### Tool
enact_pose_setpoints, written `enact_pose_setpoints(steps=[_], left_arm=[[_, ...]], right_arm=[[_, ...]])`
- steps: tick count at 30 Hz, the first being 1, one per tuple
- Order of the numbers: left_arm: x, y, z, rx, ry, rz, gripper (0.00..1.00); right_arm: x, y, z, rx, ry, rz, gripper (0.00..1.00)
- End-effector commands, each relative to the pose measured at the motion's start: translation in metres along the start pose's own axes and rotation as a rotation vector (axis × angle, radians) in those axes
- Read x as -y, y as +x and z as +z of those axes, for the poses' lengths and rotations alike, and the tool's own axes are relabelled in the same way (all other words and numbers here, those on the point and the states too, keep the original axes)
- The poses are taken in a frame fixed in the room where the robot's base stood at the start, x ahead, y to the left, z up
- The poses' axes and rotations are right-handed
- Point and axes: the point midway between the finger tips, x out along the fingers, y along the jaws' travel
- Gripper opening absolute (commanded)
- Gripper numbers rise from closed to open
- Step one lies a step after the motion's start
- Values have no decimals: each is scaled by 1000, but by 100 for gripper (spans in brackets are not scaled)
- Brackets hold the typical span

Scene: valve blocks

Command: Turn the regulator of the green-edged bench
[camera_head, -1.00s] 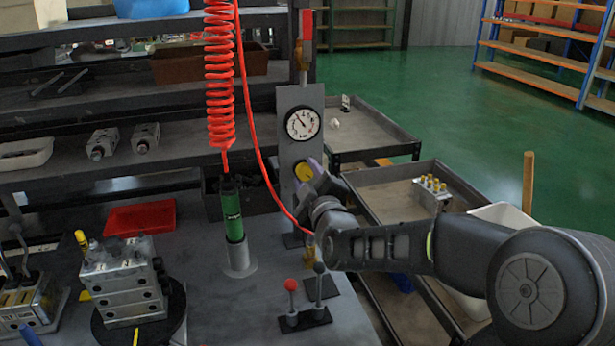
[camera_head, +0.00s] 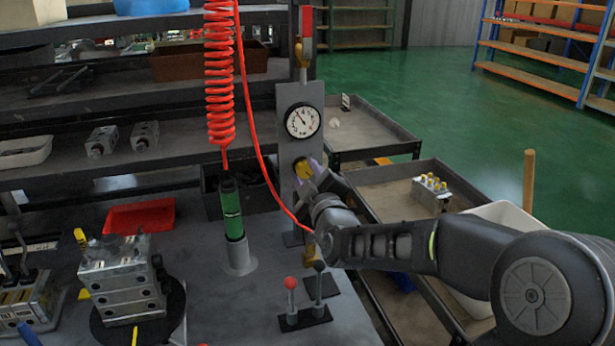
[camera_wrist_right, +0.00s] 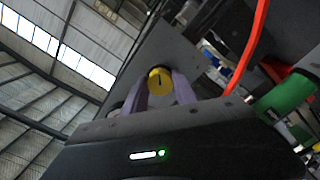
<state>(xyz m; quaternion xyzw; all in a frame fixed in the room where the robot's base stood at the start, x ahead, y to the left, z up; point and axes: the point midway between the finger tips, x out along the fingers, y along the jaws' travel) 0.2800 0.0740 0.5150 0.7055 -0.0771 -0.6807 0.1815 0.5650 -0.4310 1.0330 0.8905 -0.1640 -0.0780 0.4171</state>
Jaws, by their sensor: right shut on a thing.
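The regulator is a yellow round knob (camera_head: 303,170) on an upright grey panel (camera_head: 289,115), below a white pressure gauge (camera_head: 303,121). My right gripper (camera_head: 311,171) reaches the knob from the lower right and is shut on it. In the right wrist view the yellow knob (camera_wrist_right: 159,87) with a dark mark sits between the two purple-grey fingers (camera_wrist_right: 160,93). The gauge needle points up and to the left. No green edge of the bench shows clearly. My left gripper is not in view.
A red coiled hose (camera_head: 219,80) hangs above a green cylinder (camera_head: 231,209) left of the panel. Two small levers (camera_head: 305,300) stand in front. A stacked valve block (camera_head: 122,280) sits at left, and carts stand at right.

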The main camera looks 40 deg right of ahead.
Motion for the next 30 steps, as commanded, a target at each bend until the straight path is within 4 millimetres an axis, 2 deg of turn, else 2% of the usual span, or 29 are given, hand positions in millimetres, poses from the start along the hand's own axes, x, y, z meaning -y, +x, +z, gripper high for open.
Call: enact_pose_setpoints(steps=[18, 30], left_arm=[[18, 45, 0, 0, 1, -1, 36], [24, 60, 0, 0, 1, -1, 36]], right_arm=[[4, 0, 2, 6, 457, -11, 0], [2, 0, 0, 12, 687, -17, 0]])
